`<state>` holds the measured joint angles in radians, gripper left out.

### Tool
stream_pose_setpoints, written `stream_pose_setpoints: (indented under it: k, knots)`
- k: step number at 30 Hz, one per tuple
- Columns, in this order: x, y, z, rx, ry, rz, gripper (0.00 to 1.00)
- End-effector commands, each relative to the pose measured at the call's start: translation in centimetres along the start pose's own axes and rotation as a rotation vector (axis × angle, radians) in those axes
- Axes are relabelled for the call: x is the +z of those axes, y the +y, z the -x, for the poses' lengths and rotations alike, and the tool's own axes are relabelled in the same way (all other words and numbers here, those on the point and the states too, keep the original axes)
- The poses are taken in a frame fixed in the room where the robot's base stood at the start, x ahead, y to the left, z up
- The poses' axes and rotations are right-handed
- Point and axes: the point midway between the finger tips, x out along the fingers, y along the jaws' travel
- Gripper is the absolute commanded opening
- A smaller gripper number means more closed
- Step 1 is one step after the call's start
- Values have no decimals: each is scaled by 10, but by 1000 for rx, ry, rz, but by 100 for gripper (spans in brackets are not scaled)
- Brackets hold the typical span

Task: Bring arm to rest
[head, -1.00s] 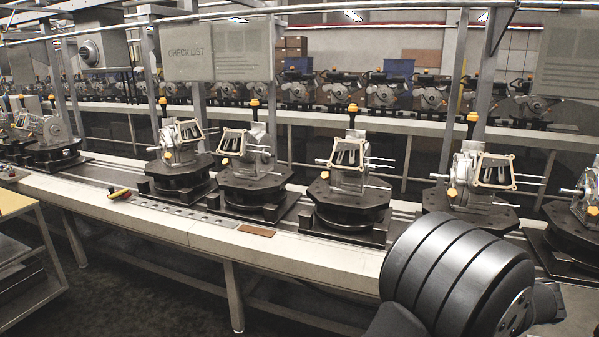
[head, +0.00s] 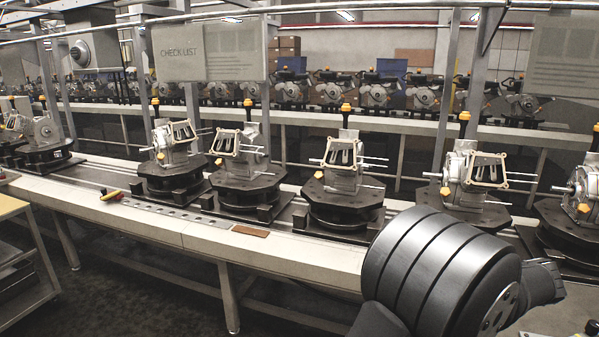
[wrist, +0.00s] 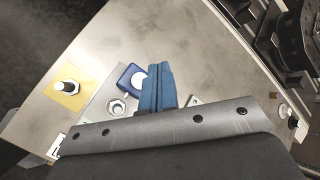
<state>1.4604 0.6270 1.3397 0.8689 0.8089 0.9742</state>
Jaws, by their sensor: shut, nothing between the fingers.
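My gripper (wrist: 158,85) shows in the wrist view as two blue fingers pressed together, with nothing between them. It hangs over a pale worktop (wrist: 145,45); its height above the top is hard to judge. In the head view the fingers are out of sight; only a thick dark link of my arm shows at the lower right, in front of the conveyor (head: 150,222).
On the worktop lie a yellow plate with a bolt (wrist: 67,87), a hex nut (wrist: 117,106) and a blue piece (wrist: 129,78) close to the fingers. Dark fixture parts (wrist: 285,40) stand at upper right. Several fixtures with metal housings (head: 343,180) line the conveyor.

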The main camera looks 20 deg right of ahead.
Motion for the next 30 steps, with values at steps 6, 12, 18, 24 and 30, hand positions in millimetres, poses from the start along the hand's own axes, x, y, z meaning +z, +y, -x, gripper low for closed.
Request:
stream_pose_setpoints:
  k: [6,12,18,24,30]
  knots:
    - [-15,15,-21,-3,0,2,0]
    - [-7,7,-10,-3,1,2,0]
    - [-7,7,-10,-2,1,2,0]
    - [-7,7,-10,-2,1,2,37]
    - [-5,8,-10,4,2,8,77]
